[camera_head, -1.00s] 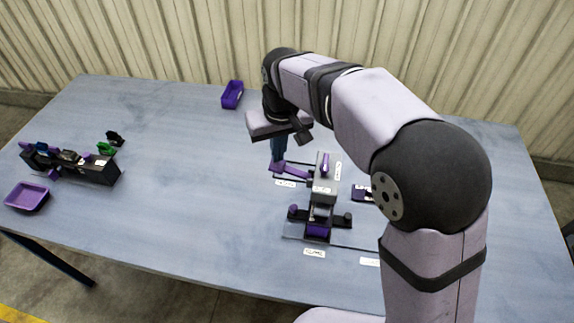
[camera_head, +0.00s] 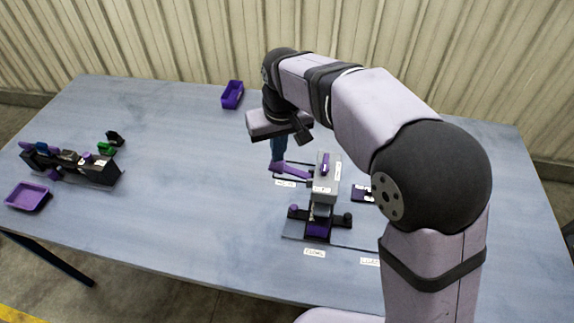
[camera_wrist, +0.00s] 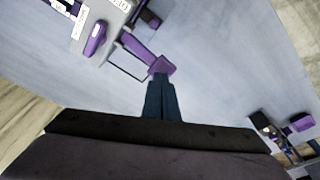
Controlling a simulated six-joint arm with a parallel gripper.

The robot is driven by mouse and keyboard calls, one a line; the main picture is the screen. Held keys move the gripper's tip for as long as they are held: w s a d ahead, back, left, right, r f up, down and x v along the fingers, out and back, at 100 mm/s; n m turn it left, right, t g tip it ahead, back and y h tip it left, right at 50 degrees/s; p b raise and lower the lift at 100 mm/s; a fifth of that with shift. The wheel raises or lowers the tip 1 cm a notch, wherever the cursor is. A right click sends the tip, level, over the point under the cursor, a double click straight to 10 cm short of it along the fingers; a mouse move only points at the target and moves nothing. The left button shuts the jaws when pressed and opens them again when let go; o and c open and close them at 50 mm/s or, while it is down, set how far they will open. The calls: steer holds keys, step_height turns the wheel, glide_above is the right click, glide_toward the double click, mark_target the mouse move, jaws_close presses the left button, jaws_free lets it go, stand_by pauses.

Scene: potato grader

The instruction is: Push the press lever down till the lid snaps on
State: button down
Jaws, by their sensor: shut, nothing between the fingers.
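The press (camera_head: 325,186) is a grey block on a dark base at the table's middle right. Its purple lever (camera_head: 292,171) sticks out to the left; the lever's wide end (camera_wrist: 160,66) also shows in the wrist view. My gripper (camera_head: 276,167) is shut and empty, pointing down, with its fingertips at the lever's wide end. The wrist view shows the gripper (camera_wrist: 160,79) overlapping that end, apparently touching it. Under the press head a dark purple part (camera_head: 317,230) sits between two purple-and-black side knobs. I cannot make out the lid.
A purple bin (camera_head: 232,94) stands at the back. A dark rack (camera_head: 75,164) with coloured parts and a purple tray (camera_head: 28,196) are at the left. A small dark holder (camera_head: 362,193) lies right of the press. The table between rack and press is clear.

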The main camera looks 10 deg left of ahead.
steer(key=shift+f, duration=0.2)
steer(key=shift+f+b, duration=0.4)
steer(key=shift+f, duration=0.1)
steer(key=shift+a+f+b, duration=0.2)
steer(key=shift+a+f, duration=0.05)
steer(key=shift+f, duration=0.65)
steer(key=shift+a+f+b, duration=0.15)
steer(key=shift+a+f, duration=0.05)
steer(key=shift+f, duration=0.65)
stand_by(1.5)
steer(key=shift+r, duration=0.2)
stand_by(0.4)
steer(key=shift+r+p, duration=4.4)
steer(key=shift+r, duration=0.55)
